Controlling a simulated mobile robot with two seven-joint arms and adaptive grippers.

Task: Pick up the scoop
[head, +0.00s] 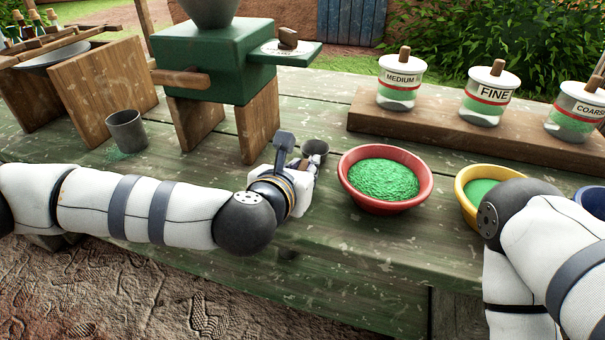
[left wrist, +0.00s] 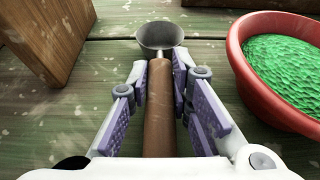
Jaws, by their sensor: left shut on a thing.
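The scoop (left wrist: 159,38) has a round grey metal cup and a brown wooden handle. In the left wrist view my left gripper (left wrist: 163,85) is shut on the handle, with one finger on each side of it. The cup points away from the gripper, just past the fingertips. In the head view the scoop's grey cup (head: 315,149) shows at the end of my left gripper (head: 302,170), left of the red bowl; its handle is hidden by the hand. I cannot tell whether the scoop touches the table. My right arm shows at the right, but its gripper is out of view.
A red bowl (head: 346,187) of green granules stands close right of the left gripper. A yellow bowl (head: 468,208) is farther right. The green grinder (head: 215,60) on wooden legs stands behind, a grey cup (head: 126,131) at left. Labelled jars (head: 400,85) stand on a wooden shelf (head: 450,130).

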